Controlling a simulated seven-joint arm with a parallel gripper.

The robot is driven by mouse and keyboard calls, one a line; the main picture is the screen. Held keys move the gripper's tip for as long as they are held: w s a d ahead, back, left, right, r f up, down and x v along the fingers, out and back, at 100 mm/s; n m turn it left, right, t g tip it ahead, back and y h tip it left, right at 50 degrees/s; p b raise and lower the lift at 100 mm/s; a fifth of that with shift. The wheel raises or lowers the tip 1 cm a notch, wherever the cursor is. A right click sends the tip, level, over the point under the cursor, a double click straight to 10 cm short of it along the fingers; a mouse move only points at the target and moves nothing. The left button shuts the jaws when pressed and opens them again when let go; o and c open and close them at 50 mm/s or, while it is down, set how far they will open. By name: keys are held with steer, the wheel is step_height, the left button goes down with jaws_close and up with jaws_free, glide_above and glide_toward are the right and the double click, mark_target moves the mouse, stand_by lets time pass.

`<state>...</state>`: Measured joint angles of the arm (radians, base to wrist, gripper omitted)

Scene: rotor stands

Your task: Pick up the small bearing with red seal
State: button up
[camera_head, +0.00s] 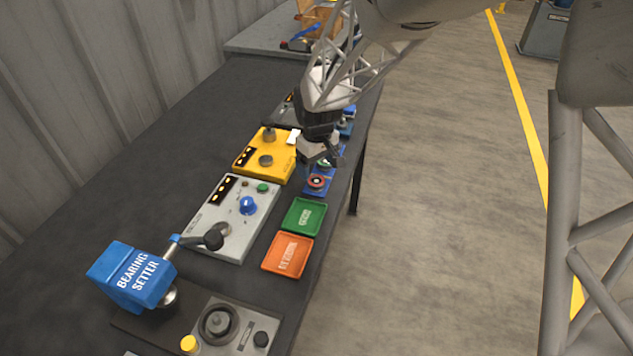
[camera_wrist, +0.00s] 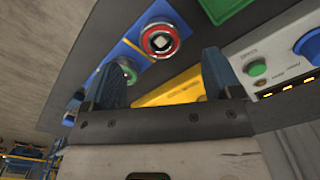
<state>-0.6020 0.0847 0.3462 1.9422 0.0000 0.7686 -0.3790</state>
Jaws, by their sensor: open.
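The bearing with the red seal (camera_head: 317,181) sits on a blue tray (camera_head: 308,191) near the table's right edge. In the wrist view the same red-sealed bearing (camera_wrist: 160,40) lies just beyond the fingertips, with a pale centre. A bearing with a green seal (camera_wrist: 126,72) sits behind it on the same blue strip. My gripper (camera_head: 320,158) is above the tray, close to the green-sealed bearing, and partly covers it. In the wrist view my gripper (camera_wrist: 161,75) has its two fingers wide apart with nothing between them.
A green tray (camera_head: 304,217) and an orange tray (camera_head: 287,255) lie in front. A yellow box (camera_head: 264,155) and a grey box (camera_head: 232,222) with knobs stand to the left. The blue bearing setter (camera_head: 132,275) is at the front left.

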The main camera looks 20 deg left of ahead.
mark_target(318, 182)
steer(key=shift+f, duration=0.1)
steer(key=shift+f, duration=2.5)
steer(key=shift+c, duration=0.5)
steer(key=c, duration=1)
